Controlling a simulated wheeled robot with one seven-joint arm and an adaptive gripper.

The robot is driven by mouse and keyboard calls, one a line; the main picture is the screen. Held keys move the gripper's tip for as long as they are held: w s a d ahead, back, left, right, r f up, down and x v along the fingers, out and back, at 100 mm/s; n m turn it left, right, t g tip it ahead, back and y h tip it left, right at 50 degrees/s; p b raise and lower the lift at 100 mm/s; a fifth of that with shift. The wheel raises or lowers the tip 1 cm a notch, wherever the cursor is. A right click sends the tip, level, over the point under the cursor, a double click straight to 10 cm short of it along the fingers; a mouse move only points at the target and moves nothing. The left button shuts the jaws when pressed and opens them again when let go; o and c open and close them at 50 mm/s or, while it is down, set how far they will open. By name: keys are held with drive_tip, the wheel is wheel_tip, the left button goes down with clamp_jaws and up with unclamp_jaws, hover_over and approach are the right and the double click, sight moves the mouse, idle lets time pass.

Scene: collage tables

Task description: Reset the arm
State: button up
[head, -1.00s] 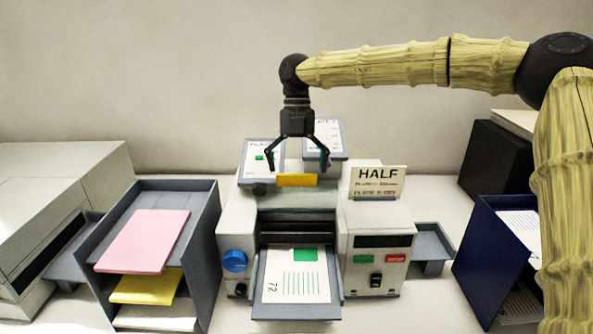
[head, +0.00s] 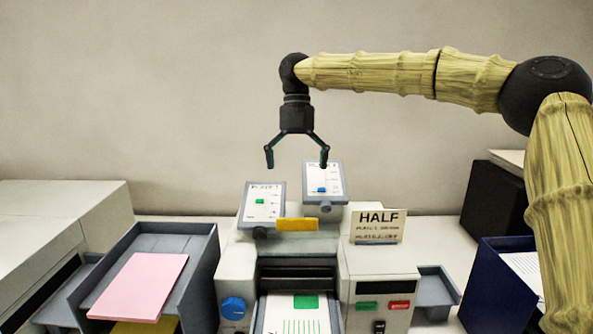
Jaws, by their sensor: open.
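My gripper (head: 296,158) is open and empty. It hangs pointing down, above the back of the folding machine (head: 375,262), with its fingers spread and apart from everything. My arm reaches in from the right side of the head view. Two small tilted plates stand on the machine's back: the left plate (head: 262,212) has a green mark, and the right plate (head: 323,188) has a blue one. The right fingertip is just above the right plate in the picture.
A sign reading HALF (head: 378,226) stands on the machine. A grey tray rack (head: 203,246) with pink paper (head: 140,287) is at left, and a dark blue rack (head: 490,290) at right.

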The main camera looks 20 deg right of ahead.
sight(297, 229)
drive_tip(key=shift+x, duration=6)
drive_tip(key=shift+s, duration=0.15)
